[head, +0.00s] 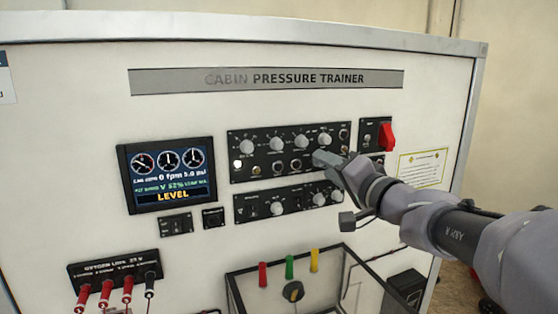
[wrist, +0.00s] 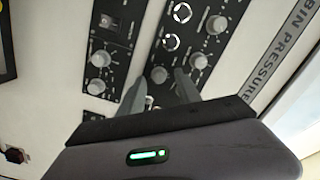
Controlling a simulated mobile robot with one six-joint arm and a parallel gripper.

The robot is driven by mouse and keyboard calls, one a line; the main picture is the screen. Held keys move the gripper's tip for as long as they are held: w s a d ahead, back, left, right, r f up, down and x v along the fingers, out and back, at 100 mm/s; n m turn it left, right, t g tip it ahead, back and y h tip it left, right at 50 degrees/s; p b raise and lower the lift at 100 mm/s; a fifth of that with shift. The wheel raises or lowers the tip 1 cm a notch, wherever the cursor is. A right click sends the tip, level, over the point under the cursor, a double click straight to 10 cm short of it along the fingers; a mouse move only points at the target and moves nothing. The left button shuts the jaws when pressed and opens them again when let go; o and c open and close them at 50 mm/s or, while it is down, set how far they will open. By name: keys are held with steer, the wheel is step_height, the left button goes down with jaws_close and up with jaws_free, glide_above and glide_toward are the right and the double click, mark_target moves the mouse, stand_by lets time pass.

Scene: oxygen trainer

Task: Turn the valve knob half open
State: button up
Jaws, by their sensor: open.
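The upper control panel (head: 240,178) carries a row of grey knobs, two round fittings and a knob at its lower right. My gripper (head: 325,158) is at that lower right part and hides it in the head view. In the wrist view, my open gripper (wrist: 160,86) has one finger on each side of a grey knob (wrist: 159,74). I cannot tell whether the fingers touch it. Its label is unreadable, so I cannot confirm it is the valve knob. The screen (head: 168,175) reads LEVEL and a valve figure that looks like 52%.
A lower knob panel (head: 297,205) lies just below my gripper. A red guarded switch (head: 386,136) is to the right. A clear-sided box (head: 235,297) with coloured handles juts out below. Red and black plugs (head: 128,289) stick out at lower left.

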steer(key=shift+w+a+f, duration=0.15)
steer(key=shift+w+a, duration=0.1)
steer(key=shift+w, duration=0.45)
steer(key=shift+s, duration=0.15)
steer(key=shift+c, duration=0.4)
jaws_close()
steer(key=shift+b, duration=0.3)
